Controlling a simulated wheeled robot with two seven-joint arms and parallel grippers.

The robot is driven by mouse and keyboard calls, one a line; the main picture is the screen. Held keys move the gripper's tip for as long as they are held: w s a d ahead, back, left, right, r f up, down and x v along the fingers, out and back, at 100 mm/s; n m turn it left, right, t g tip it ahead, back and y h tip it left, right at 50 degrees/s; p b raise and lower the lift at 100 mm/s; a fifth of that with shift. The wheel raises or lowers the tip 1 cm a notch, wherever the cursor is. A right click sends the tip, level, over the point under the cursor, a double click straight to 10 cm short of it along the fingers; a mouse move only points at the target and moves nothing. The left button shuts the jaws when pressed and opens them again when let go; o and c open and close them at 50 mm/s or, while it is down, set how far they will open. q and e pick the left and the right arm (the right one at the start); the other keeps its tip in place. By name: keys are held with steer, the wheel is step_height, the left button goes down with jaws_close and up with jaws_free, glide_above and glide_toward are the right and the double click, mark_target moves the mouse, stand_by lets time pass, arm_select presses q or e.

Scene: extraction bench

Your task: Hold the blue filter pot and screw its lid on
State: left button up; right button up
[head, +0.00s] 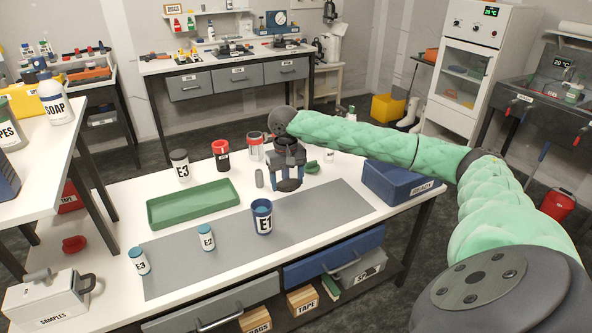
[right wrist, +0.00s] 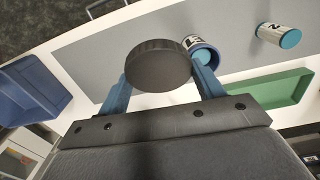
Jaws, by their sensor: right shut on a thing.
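The blue filter pot (head: 262,220), labelled E1, stands upright on the grey mat with its top uncovered. It also shows in the right wrist view (right wrist: 203,54), beyond the gripper and partly hidden by it. My right gripper (head: 289,183) is shut on a dark round lid (right wrist: 158,66), held between its two blue fingers. In the head view the lid (head: 289,185) is behind the pot and slightly to its right, apart from it. No gripper holds the pot. My left gripper is not in view.
A green tray (head: 165,217) lies left of the pot. Two small vials (head: 206,238) (head: 139,262) stand on the grey mat (head: 330,208). Jars (head: 180,166) (head: 221,157) stand behind. A blue READY bin (head: 402,190) is at the right. The mat right of the pot is clear.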

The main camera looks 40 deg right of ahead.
steer(key=s+a+f+n, duration=0.1)
steer(key=a+f, duration=0.2)
steer(key=a, duration=0.7)
steer(key=s+a+f+n, duration=0.1)
steer(key=a+f, duration=0.3)
steer(key=a, duration=0.5)
steer(key=s+a+f+n, duration=0.1)
steer(key=s+a+f, duration=0.2)
steer(key=a, duration=0.7)
steer(key=shift+a+f, duration=0.25)
steer(key=shift+a, duration=0.05)
